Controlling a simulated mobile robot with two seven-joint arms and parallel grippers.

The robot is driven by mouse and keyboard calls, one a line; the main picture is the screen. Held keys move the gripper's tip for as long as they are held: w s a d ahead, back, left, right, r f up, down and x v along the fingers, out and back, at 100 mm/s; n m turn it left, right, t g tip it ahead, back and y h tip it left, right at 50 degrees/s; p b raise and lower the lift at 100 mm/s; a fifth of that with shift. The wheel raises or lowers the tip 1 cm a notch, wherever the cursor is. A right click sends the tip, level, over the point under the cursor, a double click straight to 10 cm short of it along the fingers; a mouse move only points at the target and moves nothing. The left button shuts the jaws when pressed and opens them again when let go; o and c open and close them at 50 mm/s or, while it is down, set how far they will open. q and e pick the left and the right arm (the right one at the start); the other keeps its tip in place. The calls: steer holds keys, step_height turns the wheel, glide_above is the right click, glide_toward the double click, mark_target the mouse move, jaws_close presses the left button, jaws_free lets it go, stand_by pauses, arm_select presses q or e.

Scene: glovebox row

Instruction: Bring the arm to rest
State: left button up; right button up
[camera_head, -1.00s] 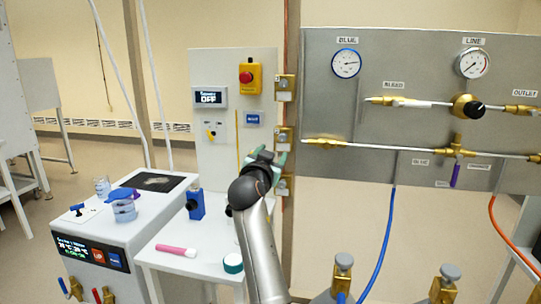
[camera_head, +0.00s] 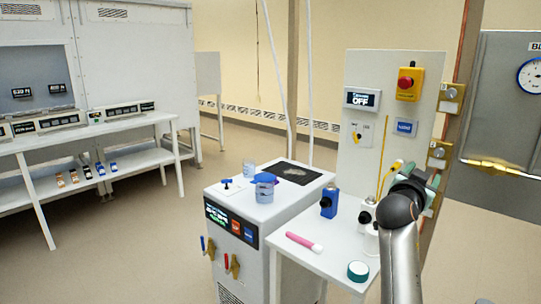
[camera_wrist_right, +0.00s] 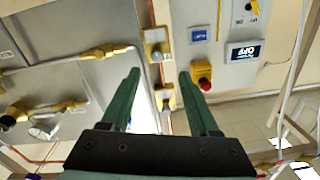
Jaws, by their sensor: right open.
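My right arm rises from the bottom right of the head view. Its gripper (camera_head: 425,182) is in front of the right edge of the white control panel (camera_head: 375,130). In the right wrist view the two green fingers of this gripper (camera_wrist_right: 158,75) stand apart with nothing between them. Beyond them are the brass fittings and the red emergency button (camera_wrist_right: 204,84). My left gripper is in neither view.
A white side table (camera_head: 325,262) holds a blue bottle (camera_head: 329,203), a pink tube (camera_head: 303,242) and a green tape roll (camera_head: 358,270). Left of it stands a chiller (camera_head: 235,265) with a blue-lidded jar (camera_head: 264,187). The grey gas panel (camera_head: 505,110) is at right. Open floor (camera_head: 130,240) lies at left.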

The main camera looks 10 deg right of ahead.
steer(key=s+a+f+n+t+y+p, duration=0.15)
steer(key=s+a+f+n+y, duration=0.35)
steer(key=f, duration=0.8)
steer(key=s+a+f+n+y+p, duration=0.25)
steer(key=a+f+n, duration=0.3)
steer(key=f, duration=0.75)
steer(key=s+a+f+n+g+y+p, duration=0.1)
steer(key=s+a+f, duration=0.3)
steer(key=s, duration=0.5)
steer(key=s+a+f+n+g+y+p, duration=0.1)
steer(key=s+a+f+y, duration=0.3)
steer(key=s, duration=0.4)
steer(key=s+a+f+n+g+y+p, duration=0.1)
steer(key=s+a+f+g+y, duration=0.1)
steer(key=s+a+f, duration=0.4)
steer(key=s+y, duration=0.1)
steer(key=s, duration=0.2)
steer(key=shift+s+a+f+n, duration=0.25)
steer(key=shift+s+f+n, duration=0.05)
steer(key=shift+n, duration=0.05)
